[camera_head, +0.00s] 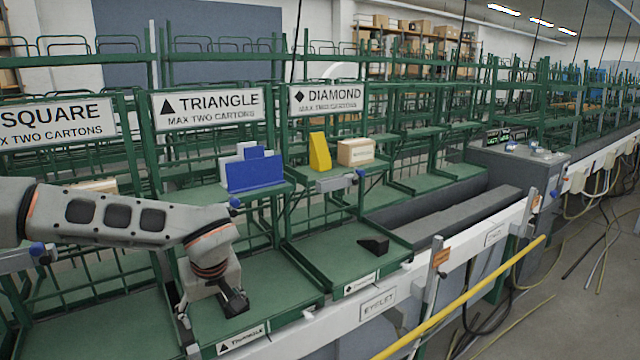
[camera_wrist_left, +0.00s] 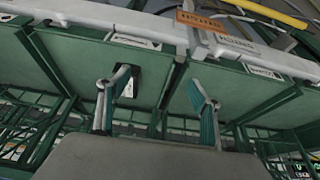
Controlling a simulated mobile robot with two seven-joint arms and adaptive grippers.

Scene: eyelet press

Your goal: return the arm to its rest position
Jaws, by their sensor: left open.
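My left arm comes in from the left in the head view. Its gripper (camera_head: 206,308) points down over the triangle lane's green tray (camera_head: 270,290), near its front edge. In the wrist view its two fingers (camera_wrist_left: 158,100) stand wide apart with nothing held between them. A dark piece (camera_head: 234,302) shows right beside the gripper; I cannot tell whether they touch. In the wrist view a dark piece (camera_wrist_left: 131,82) shows by the left finger. My right gripper is in neither view.
A black wedge (camera_head: 374,245) lies on the diamond tray. A blue block (camera_head: 254,173), a yellow wedge (camera_head: 319,152) and a carton (camera_head: 356,152) stand on upper shelves. Green rack posts and signs surround the arm. A yellow rail (camera_head: 470,290) runs along the front right.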

